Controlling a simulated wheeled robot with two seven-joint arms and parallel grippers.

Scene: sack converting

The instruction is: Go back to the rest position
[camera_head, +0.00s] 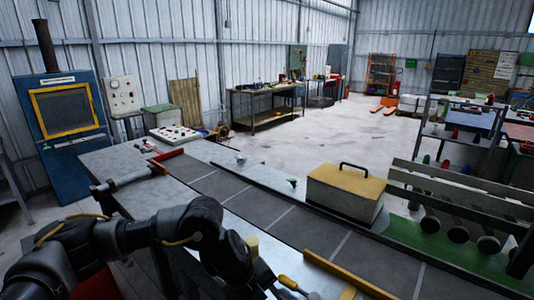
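My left arm comes in from the lower left and reaches over the near edge of the worktable. Its dark gripper end (264,276) is low in the picture, and its fingers cannot be made out. A yellow-handled tool (288,283) shows right beside it; whether the gripper touches or holds it I cannot tell. My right gripper is not in view.
A dark conveyor strip (262,216) runs along the worktable. A yellow-lidded box (346,192) stands beyond it. A yellow bar (348,276) lies at the near right, and a grey roller-like tool (128,179) at the left. Open floor (330,133) lies behind.

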